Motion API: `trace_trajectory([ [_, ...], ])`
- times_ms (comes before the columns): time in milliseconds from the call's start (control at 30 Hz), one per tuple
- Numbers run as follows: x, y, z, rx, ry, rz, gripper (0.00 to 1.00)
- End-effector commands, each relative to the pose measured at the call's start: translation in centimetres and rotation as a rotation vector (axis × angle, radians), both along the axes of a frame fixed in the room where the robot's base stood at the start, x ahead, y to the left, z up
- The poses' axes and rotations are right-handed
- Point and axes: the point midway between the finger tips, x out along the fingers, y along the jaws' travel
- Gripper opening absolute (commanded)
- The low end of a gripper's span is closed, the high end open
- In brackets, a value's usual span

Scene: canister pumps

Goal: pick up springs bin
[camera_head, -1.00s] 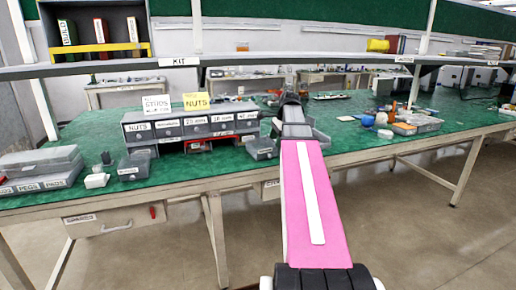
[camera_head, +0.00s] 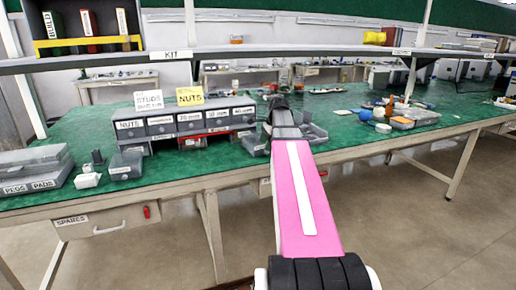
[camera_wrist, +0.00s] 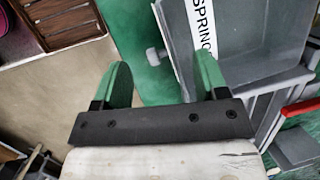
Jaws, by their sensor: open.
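The springs bin (camera_wrist: 262,38) is a grey open bin with a white label reading "SPRING", at the upper right of the wrist view. My gripper (camera_wrist: 163,78) is open, with its two green fingers spread apart. The right finger overlaps the bin's edge near the label in the picture; I cannot tell whether it touches. My fingertips are hidden there.
The green table (camera_head: 350,153) has a row of labelled drawers (camera_head: 188,120) left of my arm. Further left are a small grey bin (camera_head: 126,165) and a case (camera_head: 35,170). Loose items and a tray (camera_head: 415,117) stand at the right. A shelf (camera_head: 270,51) crosses above.

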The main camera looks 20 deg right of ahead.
Motion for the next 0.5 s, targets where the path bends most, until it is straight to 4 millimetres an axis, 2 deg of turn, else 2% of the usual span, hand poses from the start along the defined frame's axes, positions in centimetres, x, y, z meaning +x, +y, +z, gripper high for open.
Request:
trace_trajectory([
  [300,0.7,1.2,-3.7,0.0,0.0,0.0,0.67],
  [500,0.8,1.3,-4.1,0.0,0.0,0.0,0.67],
])
